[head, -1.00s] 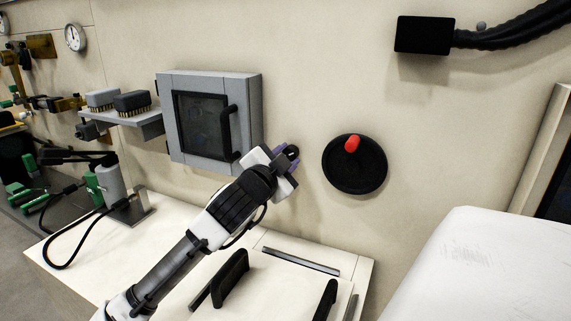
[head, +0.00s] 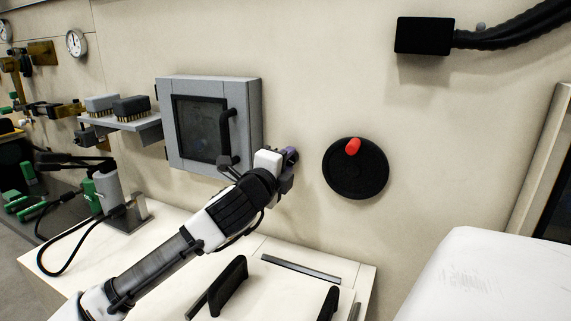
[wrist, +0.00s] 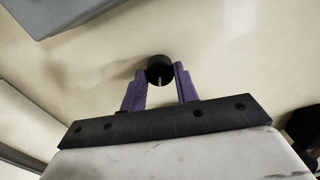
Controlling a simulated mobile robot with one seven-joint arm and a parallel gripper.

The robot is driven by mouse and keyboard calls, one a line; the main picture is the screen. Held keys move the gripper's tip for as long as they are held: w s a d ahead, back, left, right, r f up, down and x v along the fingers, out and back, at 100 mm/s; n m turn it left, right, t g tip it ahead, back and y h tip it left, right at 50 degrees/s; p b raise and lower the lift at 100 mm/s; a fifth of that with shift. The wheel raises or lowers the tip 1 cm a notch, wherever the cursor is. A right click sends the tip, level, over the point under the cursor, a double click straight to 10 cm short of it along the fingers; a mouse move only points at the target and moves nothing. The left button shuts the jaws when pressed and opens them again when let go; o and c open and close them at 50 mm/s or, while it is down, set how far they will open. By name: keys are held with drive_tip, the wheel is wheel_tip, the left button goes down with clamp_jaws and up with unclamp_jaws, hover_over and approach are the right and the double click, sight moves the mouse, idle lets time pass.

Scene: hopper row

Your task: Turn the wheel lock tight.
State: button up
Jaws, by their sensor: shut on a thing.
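A small round black knob (wrist: 159,66) with a pale line on it, which I take for the wheel lock, sits on the wall in the wrist view. The purple fingers of my gripper (wrist: 161,74) are shut on it, one on each side. In the head view my gripper (head: 290,156) is at the wall, left of the wheel, and mostly hides the knob. The wheel (head: 356,175) is a black disc on the wall with a red handle (head: 353,146) near its top. My gripper is apart from the wheel.
A grey cabinet (head: 245,100) with a dark window and black handle (head: 227,135) is close on the left of my gripper. A pale bench (head: 140,250) with black upright pieces lies below. A black box with thick cables (head: 423,36) is at upper right. A white rounded surface (head: 480,280) stands at lower right.

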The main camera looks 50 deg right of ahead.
drive_tip(key=shift+m, duration=0.9)
drive_tip(key=o, duration=1)
drive_tip(key=shift+a, duration=0.1)
drive_tip(key=b+v, duration=0.3)
drive_tip(key=v, duration=1)
drive_tip(key=shift+s+a, duration=0.2)
drive_tip(key=shift+a, duration=0.1)
